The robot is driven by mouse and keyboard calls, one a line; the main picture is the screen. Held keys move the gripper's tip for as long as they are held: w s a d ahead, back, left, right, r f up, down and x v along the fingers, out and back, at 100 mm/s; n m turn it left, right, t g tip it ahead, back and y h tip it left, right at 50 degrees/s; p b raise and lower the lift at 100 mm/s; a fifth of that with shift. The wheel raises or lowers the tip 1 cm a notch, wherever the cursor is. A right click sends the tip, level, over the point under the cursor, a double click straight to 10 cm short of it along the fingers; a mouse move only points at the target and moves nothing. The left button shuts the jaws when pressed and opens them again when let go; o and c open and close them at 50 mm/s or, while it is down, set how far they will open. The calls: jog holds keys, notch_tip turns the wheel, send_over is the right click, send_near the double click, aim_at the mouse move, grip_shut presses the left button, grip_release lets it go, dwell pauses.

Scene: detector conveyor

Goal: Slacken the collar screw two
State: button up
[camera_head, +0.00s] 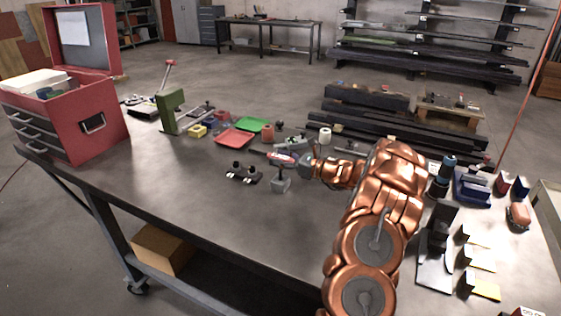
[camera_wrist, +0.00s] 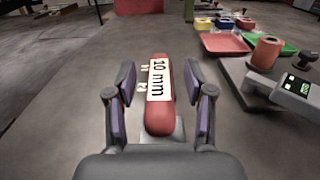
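A red tool with a white "10 mm" label (camera_wrist: 160,115) lies between my gripper's (camera_wrist: 160,85) two purple-padded fingers in the wrist view. Gaps show on both sides of it, so my gripper is open around the tool without gripping it. In the head view my gripper (camera_head: 302,160) is at the tool (camera_head: 283,158), which sits on a small grey stand (camera_head: 281,186). A low black base with dark upright knobs (camera_head: 243,174) stands just left of the stand. White marks, one like a "2", show beside the tool. I cannot tell which part is collar screw two.
A reddish cylinder (camera_wrist: 264,53) on a grey plate and a device with a green display (camera_wrist: 296,90) stand to the right in the wrist view. Red (camera_head: 235,138) and green (camera_head: 252,124) trays lie behind. A red toolbox (camera_head: 84,135) stands left. The front-left tabletop is clear.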

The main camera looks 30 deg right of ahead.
grip_shut()
jog(key=shift+r, duration=0.1)
dwell(0.4)
